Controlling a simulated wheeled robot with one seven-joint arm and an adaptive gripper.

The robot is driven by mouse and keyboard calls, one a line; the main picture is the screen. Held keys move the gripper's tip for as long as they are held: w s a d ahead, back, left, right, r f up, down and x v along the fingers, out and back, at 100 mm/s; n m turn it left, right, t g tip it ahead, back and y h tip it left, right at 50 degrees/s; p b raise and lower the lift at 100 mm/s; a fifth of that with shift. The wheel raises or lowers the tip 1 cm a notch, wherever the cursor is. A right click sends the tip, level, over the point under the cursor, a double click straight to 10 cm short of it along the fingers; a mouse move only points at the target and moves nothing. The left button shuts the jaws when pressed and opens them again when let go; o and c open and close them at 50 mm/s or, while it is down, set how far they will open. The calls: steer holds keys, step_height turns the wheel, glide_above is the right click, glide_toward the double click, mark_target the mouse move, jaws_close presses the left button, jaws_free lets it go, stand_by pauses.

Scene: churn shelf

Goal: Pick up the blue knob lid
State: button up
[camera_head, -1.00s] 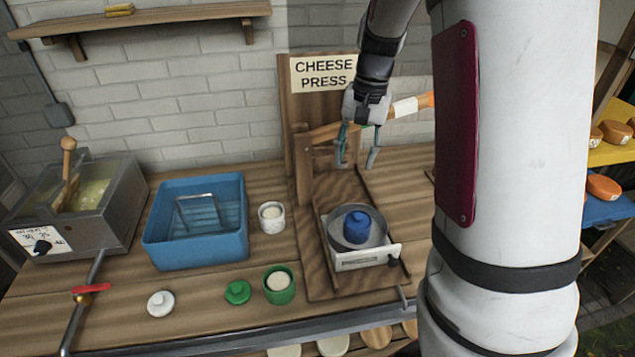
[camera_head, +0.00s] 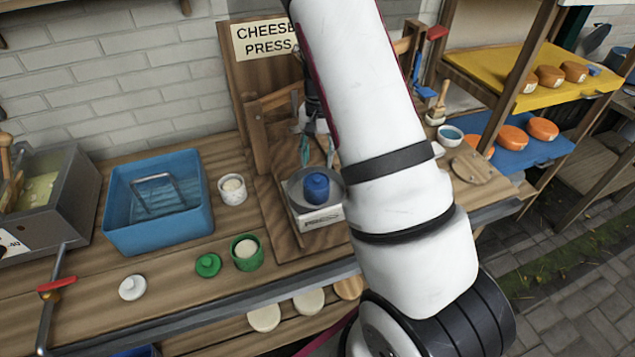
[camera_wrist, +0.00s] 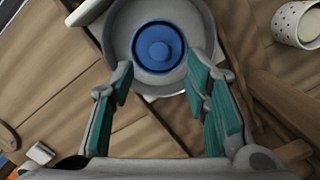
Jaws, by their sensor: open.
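The blue knob lid (camera_head: 316,186) sits in a round grey pan on the scale (camera_head: 322,217) below the cheese press. In the wrist view the blue lid (camera_wrist: 158,46) shows from above as rings around a round knob, inside the grey pan (camera_wrist: 118,38). My gripper (camera_wrist: 165,85) is open, with its teal finger pads apart and nothing between them. The lid lies just beyond the fingertips, roughly centred between them. In the head view my gripper (camera_head: 317,150) is above and behind the pan, partly hidden by my arm.
A blue tub (camera_head: 208,215) with a wire handle stands left. A white speckled cup (camera_head: 233,194), a green cup (camera_head: 246,262), a green lid (camera_head: 208,265) and a white lid (camera_head: 132,288) stand nearby. The press post (camera_head: 257,140) is close beside my gripper. Shelves with cheeses are at right.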

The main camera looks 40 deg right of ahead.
mark_target(317, 178)
steer(key=shift+s+a+f+p, duration=0.15)
steer(key=shift+f+p, duration=0.1)
steer(key=shift+f, duration=0.6)
steer(key=shift+s+a+f+p, duration=0.1)
steer(key=shift+f+p, duration=0.2)
steer(key=shift+f, duration=0.6)
steer(key=shift+s+a+f+p, duration=0.15)
steer(key=shift+f+p, duration=0.1)
steer(key=shift+f, duration=0.6)
jaws_close()
